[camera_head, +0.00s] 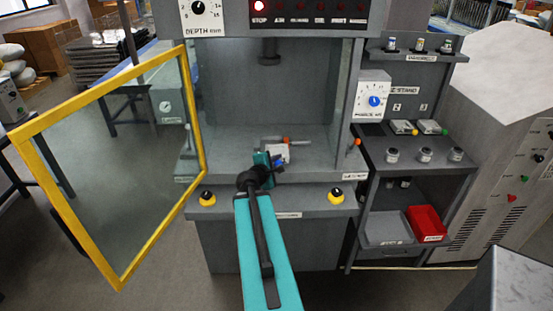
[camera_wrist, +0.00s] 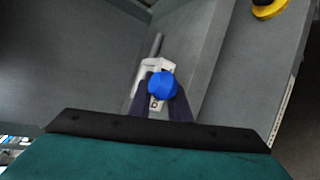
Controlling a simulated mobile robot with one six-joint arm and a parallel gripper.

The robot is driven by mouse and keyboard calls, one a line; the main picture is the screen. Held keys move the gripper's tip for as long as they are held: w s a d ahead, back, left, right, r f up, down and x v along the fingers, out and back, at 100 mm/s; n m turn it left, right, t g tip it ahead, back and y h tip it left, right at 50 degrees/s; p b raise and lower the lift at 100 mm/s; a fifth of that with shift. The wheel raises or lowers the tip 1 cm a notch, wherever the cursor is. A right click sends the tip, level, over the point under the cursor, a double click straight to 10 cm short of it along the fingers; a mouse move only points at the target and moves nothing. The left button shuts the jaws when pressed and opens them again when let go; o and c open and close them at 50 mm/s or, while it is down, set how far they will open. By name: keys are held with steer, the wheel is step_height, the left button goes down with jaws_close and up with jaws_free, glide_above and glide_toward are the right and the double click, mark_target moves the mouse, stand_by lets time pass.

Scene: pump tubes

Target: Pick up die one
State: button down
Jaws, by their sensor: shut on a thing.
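A die with a blue knob (camera_wrist: 162,86) sits between the fingers of my gripper (camera_wrist: 160,104) in the wrist view. Its pale body shows around the knob and bears a small dark mark, too small to read. My gripper (camera_head: 262,172) is shut on it at the front of the press bed in the head view. A pale block with an orange-tipped rod (camera_head: 286,140) lies just beyond the gripper. I cannot tell whether the die touches the bed or the pale block. My fingers hide part of the die.
The yellow-framed guard door (camera_head: 155,287) stands open at left. Two pale pieces, with a yellow knob (camera_head: 403,127) and a green knob (camera_head: 432,127), lie on the right stand. A red bin (camera_head: 426,222) sits below. Yellow-based buttons (camera_head: 336,195) flank the press front.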

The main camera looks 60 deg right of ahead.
steer(key=shift+s+a+r, duration=0.1)
steer(key=shift+a+r, duration=0.05)
steer(key=shift+a, duration=0.1)
steer(key=shift+d, duration=0.1)
stand_by(0.5)
